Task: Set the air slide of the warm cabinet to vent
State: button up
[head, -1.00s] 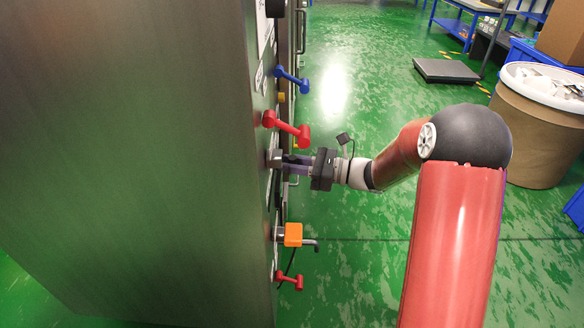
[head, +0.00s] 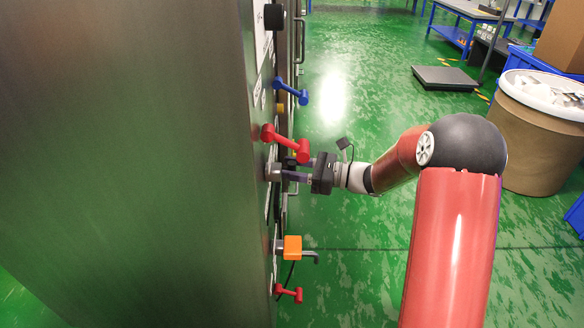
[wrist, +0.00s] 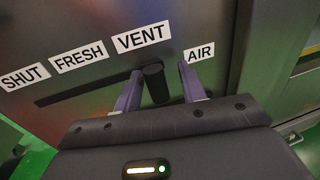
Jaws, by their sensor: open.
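The cabinet (head: 150,130) is a tall grey metal body at the left of the head view. In the wrist view its front panel shows a dark slanted slot (wrist: 80,91) under the labels SHUT, FRESH and VENT, with an AIR label (wrist: 199,52) to the right. The air slide's black knob (wrist: 154,84) stands at the visible right end of the slot, just below the VENT label (wrist: 141,37). My gripper (wrist: 160,84) is open, with one purple finger on each side of the knob and gaps visible. In the head view my gripper (head: 290,169) reaches the cabinet front, where the knob cannot be made out.
A red handle (head: 285,142) sticks out just above my gripper, with a blue handle (head: 291,92) farther along. An orange block (head: 292,247) and a small red handle (head: 289,293) are nearer. Green floor is free to the right; a brown drum (head: 540,135) stands beyond my arm.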

jog(key=v, duration=0.7)
jog(key=shift+d, duration=0.25)
jog(key=shift+s, duration=0.1)
